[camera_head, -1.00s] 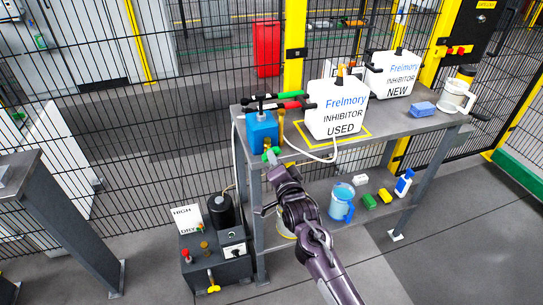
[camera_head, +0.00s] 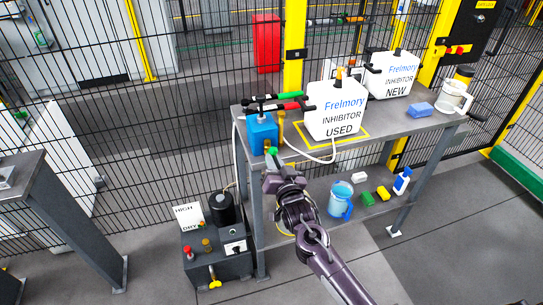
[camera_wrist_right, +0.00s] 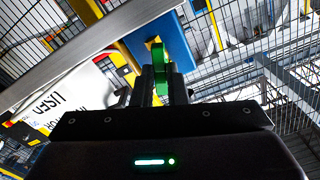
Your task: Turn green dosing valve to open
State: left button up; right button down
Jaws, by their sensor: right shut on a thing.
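The green dosing valve handle (camera_head: 272,150) sits at the front of the blue box (camera_head: 262,132), at the left end of the shelf table. My right gripper (camera_head: 272,160) reaches up to it from below. In the right wrist view, the green handle (camera_wrist_right: 159,68) stands between the two fingers of my right gripper (camera_wrist_right: 162,75), which is shut on it. The blue box (camera_wrist_right: 160,42) is right behind the handle there. The fingers and wrist hide part of the handle in the head view. My left gripper is not in view.
White inhibitor containers marked USED (camera_head: 334,118) and NEW (camera_head: 393,80) stand on the table (camera_head: 395,128). A white hose (camera_head: 318,158) hangs close to the valve. A blue jug (camera_head: 340,198) is on the lower shelf. A pump unit (camera_head: 215,258) stands at the floor left.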

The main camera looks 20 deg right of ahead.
dwell(0.3)
jog(key=n+p, duration=0.1)
jog(key=n, duration=0.3)
jog(key=shift+n, duration=0.3)
jog(key=c, duration=1.3)
grip_release()
jog(key=s+p, duration=0.4)
jog(key=s, duration=0.3)
jog(key=shift+d+p, duration=0.15)
jog(key=shift+p, duration=0.15)
